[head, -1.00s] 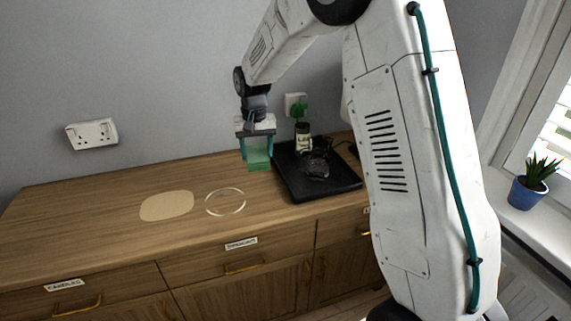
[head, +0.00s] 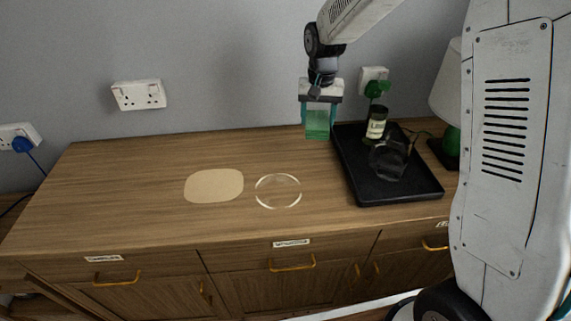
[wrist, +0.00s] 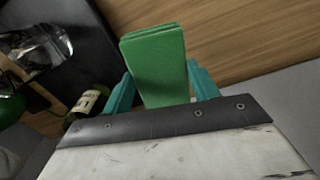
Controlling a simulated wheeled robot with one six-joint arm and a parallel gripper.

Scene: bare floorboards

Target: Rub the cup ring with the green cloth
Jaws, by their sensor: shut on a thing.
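The cup ring (head: 278,207) is a pale thin circle on the wooden dresser top, right of a beige patch. My gripper (head: 318,122) is shut on the folded green cloth (head: 317,126), at the back of the dresser top, behind and to the right of the ring. In the wrist view the green cloth (wrist: 157,65) stands out between the two teal fingers of my gripper (wrist: 160,85). Whether the cloth touches the wood I cannot tell. The ring is out of the wrist view.
A black tray (head: 395,196) holding a labelled bottle (head: 376,124) and a dark crumpled thing (head: 390,157) is right of the cloth. A beige patch (head: 214,186) lies left of the ring. The dresser's left side is bare.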

